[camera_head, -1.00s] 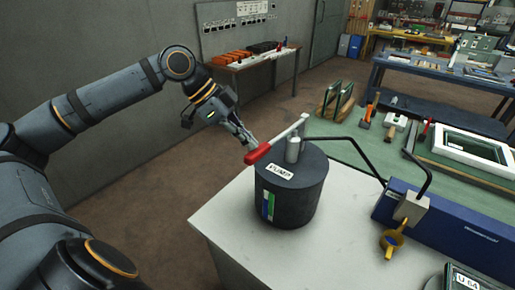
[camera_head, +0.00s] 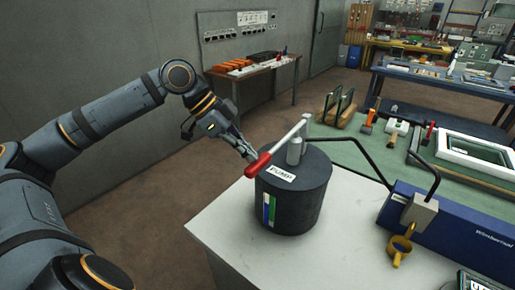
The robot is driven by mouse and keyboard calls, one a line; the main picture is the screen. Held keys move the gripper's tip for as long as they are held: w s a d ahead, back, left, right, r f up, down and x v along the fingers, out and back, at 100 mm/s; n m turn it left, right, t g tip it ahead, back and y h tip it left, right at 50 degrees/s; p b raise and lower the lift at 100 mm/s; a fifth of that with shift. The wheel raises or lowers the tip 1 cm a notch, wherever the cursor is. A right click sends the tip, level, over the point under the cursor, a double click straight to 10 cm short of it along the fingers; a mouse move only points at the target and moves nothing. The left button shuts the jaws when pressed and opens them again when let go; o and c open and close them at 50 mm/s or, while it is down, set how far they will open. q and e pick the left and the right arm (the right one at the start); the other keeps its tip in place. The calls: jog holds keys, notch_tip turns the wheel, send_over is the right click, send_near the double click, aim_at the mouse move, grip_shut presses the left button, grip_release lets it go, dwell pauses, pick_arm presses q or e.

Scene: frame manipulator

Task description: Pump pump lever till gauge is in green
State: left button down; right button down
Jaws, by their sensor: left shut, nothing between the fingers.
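The dark round pump (camera_head: 292,197) stands on a white table, with a "PUMP" label on top. Its lever (camera_head: 281,147) is a grey bar with a red handle (camera_head: 258,165) that points toward the front left, just above the pump's top edge. My right gripper is not in view.
A black hose (camera_head: 362,152) runs from the pump to a blue box (camera_head: 455,233) at the right, with a yellow fitting (camera_head: 399,248). A green bench (camera_head: 345,150) with tools and a white frame (camera_head: 474,152) lies behind. The white table (camera_head: 232,237) is clear at front left.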

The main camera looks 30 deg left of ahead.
pick_arm(q)
jog(key=a+f+b+v, duration=0.1)
jog(key=b+v, duration=0.3)
jog(key=v, duration=0.6)
jog(key=shift+s+a, duration=0.2)
jog(key=shift+s, duration=0.15)
dwell(0.8)
